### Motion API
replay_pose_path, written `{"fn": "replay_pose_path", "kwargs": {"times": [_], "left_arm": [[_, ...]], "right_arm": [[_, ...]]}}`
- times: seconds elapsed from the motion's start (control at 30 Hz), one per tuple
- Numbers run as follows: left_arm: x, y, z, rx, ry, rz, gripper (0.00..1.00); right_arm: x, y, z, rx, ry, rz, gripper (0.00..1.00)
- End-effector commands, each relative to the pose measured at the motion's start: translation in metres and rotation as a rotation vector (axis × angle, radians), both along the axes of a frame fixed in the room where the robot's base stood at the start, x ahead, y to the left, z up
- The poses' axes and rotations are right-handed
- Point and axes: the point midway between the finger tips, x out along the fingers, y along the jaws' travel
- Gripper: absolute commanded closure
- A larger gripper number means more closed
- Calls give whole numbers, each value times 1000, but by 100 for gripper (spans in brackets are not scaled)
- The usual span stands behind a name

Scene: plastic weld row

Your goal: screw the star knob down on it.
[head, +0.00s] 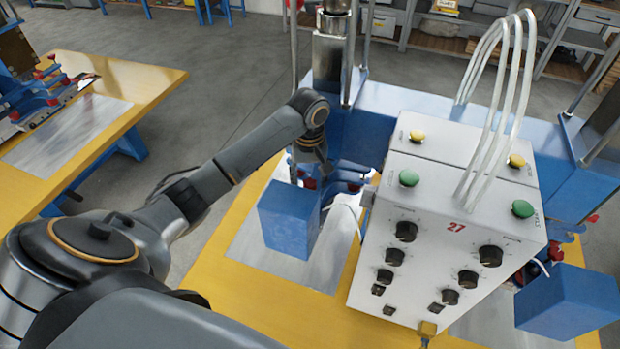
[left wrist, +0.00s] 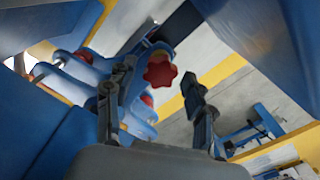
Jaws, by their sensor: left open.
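A red star knob (left wrist: 160,71) shows in the left wrist view, in front of a blue clamp part (left wrist: 150,45). My left gripper (left wrist: 158,84) is open, one finger on each side of the knob in that picture; I see no finger touching it. In the head view my left gripper (head: 311,172) points down at the blue clamp fixture (head: 345,172), behind a blue block (head: 289,217). Red knobs (head: 354,188) show there beside it. The thread under the star knob is hidden. My right gripper is not in view.
A white control box (head: 450,230) with dials and green buttons stands close right of the fixture. Another blue block (head: 568,303) is at the right. A yellow-edged table (head: 125,75) stands at far left.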

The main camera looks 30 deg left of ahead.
Motion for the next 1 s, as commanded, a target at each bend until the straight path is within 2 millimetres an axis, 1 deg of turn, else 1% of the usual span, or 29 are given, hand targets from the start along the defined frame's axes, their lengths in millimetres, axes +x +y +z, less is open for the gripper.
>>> {"fn": "replay_pose_path", "kwargs": {"times": [0.1, 0.23, 0.33, 0.67, 0.7, 0.77, 0.8, 0.87, 0.9, 0.93, 1.0], "left_arm": [[0, -1, -1, -4, 0, 189, 46], [0, 0, 0, -1, 0, 319, 46], [0, 1, 0, 0, 0, 347, 46], [0, 1, 1, -1, -1, 344, 46], [0, 1, 1, -1, -1, 343, 50], [0, 1, 1, -1, -1, 343, 63], [0, 1, 1, -1, -1, 343, 71], [0, 1, 1, 0, -2, 343, 83], [0, 1, 1, 0, -2, 342, 91], [0, 1, 1, 0, -2, 342, 97], [0, 1, 1, 0, -2, 342, 99]], "right_arm": [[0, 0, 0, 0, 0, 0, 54], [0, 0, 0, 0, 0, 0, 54], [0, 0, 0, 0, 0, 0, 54], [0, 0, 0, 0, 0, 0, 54], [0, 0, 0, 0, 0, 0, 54], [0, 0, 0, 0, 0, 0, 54], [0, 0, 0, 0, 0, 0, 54], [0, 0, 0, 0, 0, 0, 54], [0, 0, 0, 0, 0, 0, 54], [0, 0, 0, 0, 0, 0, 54], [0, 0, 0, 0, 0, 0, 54]]}}
